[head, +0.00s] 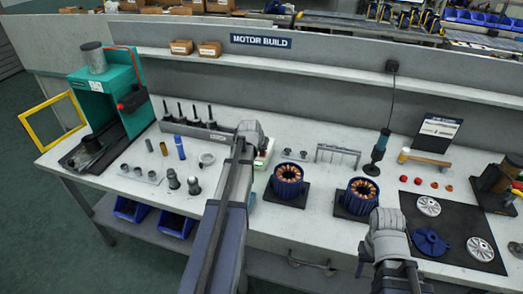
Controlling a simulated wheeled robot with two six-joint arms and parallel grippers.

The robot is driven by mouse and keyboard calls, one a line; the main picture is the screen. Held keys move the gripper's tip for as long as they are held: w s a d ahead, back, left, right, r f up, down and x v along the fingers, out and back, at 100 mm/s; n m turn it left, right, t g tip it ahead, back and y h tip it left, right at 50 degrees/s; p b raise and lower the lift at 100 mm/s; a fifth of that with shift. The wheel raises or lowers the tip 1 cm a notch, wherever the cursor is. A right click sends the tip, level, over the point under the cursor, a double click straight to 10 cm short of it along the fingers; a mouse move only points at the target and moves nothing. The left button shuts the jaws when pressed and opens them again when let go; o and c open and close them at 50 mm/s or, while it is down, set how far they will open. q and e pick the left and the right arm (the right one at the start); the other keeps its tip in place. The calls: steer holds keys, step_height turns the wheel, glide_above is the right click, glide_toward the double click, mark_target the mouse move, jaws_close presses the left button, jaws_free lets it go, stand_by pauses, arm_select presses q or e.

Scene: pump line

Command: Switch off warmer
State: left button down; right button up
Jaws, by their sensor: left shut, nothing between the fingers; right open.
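A small white box with a green light and a red part (264,152), which looks like the warmer, stands mid-bench. It is largely hidden behind my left arm and gripper, and its switch position cannot be made out. My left gripper (251,130) is shut and empty, right at the box; I cannot tell whether it touches it. My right gripper (385,214) is open and empty at the front of the bench, just in front of a wound stator.
Two blue stators with copper windings (287,182) (361,195) sit on dark bases. A green press (105,90) with an open yellow guard stands at left. A black mat (455,232) holds motor parts at right. A screwdriver (378,150) hangs on a cable.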

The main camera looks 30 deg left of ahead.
arm_select(q)
steer(key=shift+s+d+f+t+b, duration=0.1)
steer(key=shift+s+f+t+b, duration=0.2)
steer(key=shift+b, duration=0.35)
steer(key=shift+w, duration=0.25)
steer(key=shift+w+a+r+p, duration=0.3)
steer(key=shift+w+p, duration=0.1)
steer(key=shift+w, duration=0.2)
steer(key=shift+d, duration=0.1)
